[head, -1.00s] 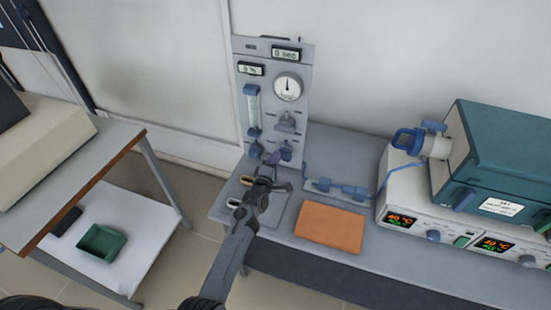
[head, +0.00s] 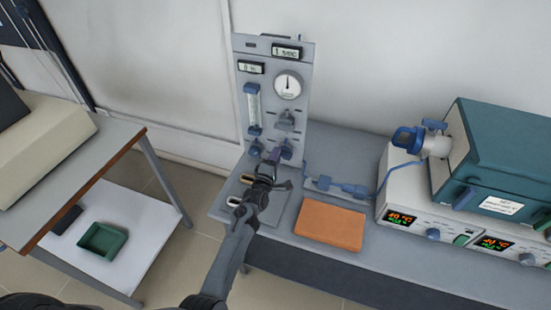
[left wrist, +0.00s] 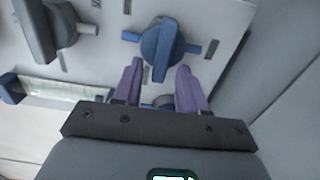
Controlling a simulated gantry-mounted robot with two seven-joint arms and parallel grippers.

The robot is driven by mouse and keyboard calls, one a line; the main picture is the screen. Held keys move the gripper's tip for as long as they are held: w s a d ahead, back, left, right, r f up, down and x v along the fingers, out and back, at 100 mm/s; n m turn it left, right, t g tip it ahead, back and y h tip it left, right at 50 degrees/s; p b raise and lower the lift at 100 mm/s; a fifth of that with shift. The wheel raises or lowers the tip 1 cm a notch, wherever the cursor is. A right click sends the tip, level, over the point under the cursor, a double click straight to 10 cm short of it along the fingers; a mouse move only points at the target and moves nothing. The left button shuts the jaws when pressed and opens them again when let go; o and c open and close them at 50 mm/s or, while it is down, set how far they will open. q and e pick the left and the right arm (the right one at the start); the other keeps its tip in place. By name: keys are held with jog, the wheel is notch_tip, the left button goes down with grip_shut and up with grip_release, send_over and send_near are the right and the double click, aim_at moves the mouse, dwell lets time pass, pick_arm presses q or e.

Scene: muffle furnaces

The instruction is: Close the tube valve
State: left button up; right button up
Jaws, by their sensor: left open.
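My left gripper (head: 268,166) is open and empty in front of the lower part of the grey gas panel (head: 266,60). Its purple fingertips (left wrist: 160,68) reach toward a blue knob (head: 286,149) low on the panel. In the left wrist view the blue knob (left wrist: 162,45) is just ahead, its lower part between the fingertips; I cannot tell whether they touch. Its grip bar stands nearly upright in that view. A white valve with a blue ring (head: 408,139) and blue handle sits on the teal furnace's tube end. My right gripper is not in view.
A grey knob (head: 286,121), a gauge (head: 288,85) and a flow tube (head: 253,108) are on the panel. An orange pad (head: 330,226) and blue tube fittings (head: 340,187) lie on the bench. The teal furnace (head: 495,150) stands at right. A side table (head: 70,190) is at left.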

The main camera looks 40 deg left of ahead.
pick_arm(q)
jog(key=p+v, duration=0.8)
jog(key=v, duration=0.3)
dwell(0.6)
